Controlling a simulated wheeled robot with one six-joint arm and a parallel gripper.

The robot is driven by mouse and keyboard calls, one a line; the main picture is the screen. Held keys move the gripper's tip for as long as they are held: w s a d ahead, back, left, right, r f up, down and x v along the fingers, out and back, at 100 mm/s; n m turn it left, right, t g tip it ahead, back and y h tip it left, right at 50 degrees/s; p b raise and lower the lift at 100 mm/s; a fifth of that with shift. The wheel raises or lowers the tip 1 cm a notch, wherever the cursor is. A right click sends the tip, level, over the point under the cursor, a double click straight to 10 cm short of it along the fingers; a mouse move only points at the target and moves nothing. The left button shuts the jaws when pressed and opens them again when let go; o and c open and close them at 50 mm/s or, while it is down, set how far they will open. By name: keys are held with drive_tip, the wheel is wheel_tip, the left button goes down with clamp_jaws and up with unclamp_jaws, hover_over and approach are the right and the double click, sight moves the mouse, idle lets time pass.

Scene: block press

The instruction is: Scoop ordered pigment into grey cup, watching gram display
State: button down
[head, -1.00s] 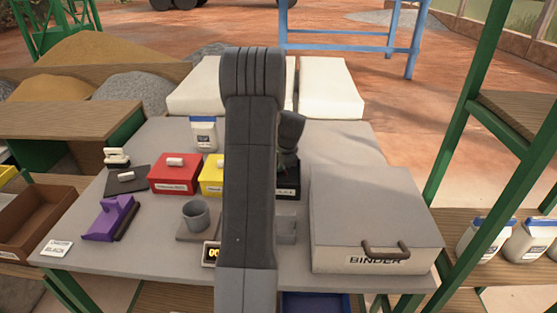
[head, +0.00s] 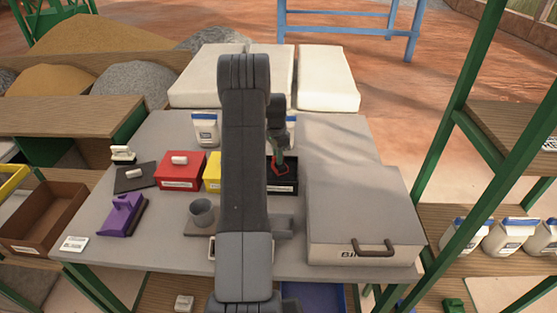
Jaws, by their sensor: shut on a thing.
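My gripper (head: 278,140) is over the open black box (head: 285,188) right of my arm, pointing down. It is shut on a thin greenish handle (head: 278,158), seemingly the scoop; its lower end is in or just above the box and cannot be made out. A small red patch shows there. The grey cup (head: 202,209) stands upright on a grey plate (head: 197,229) left of my arm. The gram display is almost wholly hidden by my arm, and no figure can be read. A red box (head: 181,172) and a yellow box (head: 212,178) have lids on.
A dark lid (head: 135,177) with a white handle lies left of the red box. A purple brush-like tool (head: 122,213) lies at the left. The large BINDER box (head: 358,215) fills the right side. White-and-blue tubs (head: 206,129) stand behind.

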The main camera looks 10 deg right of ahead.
wheel_tip(320, 180, up, 11)
drive_tip(key=w+p, duration=0.1)
drive_tip(key=shift+w+a+f, duration=0.15)
drive_tip(key=shift+w+a, duration=0.1)
drive_tip(key=shift+w, duration=0.05)
idle(0.4)
